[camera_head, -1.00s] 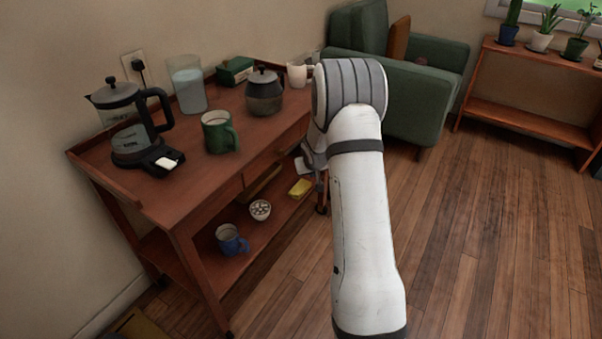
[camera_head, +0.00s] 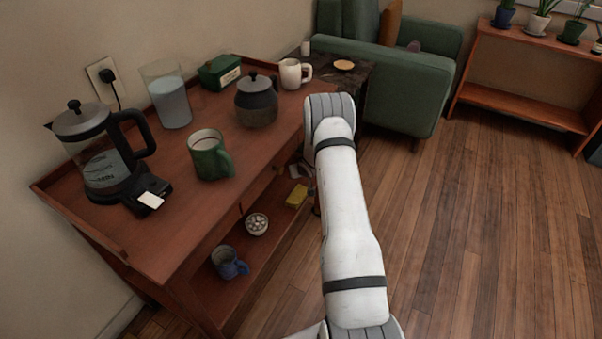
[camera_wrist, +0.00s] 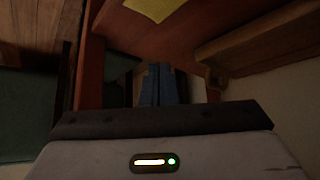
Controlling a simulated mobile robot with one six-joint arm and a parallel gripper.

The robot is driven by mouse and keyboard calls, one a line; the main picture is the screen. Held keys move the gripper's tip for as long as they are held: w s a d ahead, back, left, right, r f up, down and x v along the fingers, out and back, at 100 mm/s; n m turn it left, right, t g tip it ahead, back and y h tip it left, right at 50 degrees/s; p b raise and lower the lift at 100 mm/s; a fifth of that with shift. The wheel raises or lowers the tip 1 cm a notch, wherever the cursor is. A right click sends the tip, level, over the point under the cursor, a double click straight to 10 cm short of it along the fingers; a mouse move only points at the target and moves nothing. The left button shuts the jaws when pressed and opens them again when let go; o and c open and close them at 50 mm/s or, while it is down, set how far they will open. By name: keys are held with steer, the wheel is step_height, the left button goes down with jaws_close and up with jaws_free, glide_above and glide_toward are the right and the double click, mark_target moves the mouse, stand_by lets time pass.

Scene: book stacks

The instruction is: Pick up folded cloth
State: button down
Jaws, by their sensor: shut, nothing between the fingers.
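A small yellow block-like piece (camera_head: 297,196), which may be the folded cloth, lies on the lower shelf of the wooden cart. A flat yellow piece with a textured face also shows at the top edge of the wrist view (camera_wrist: 153,8). A pale item (camera_head: 296,171) lies behind it, too small to identify. My gripper's fingers (camera_wrist: 160,85) are together and empty in the wrist view, apart from the yellow piece and beside a cart leg. In the head view my gripper is mostly hidden by my arm and the cart.
The cart (camera_head: 185,232) holds a kettle (camera_head: 100,160), green mug (camera_head: 208,155), dark pot (camera_head: 257,103) and white mug (camera_head: 291,73) on top. A bowl (camera_head: 257,224) and blue mug (camera_head: 228,262) stand on its lower shelf. A green armchair (camera_head: 405,85) stands behind. Floor at right is clear.

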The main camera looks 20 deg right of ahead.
glide_above(297, 181)
steer(key=f, duration=0.6)
steer(key=shift+s+a+f+b, duration=0.1)
steer(key=shift+s+a+b, duration=0.05)
steer(key=shift+s+b, duration=0.2)
steer(key=shift+w+f, duration=0.35)
steer(key=shift+f, duration=0.4)
steer(key=s+b, duration=0.2)
steer(key=b, duration=0.1)
steer(key=shift+s, duration=0.3)
steer(key=shift+s+a+r, duration=0.1)
steer(key=shift+s+r, duration=0.05)
steer(key=shift+s, duration=0.45)
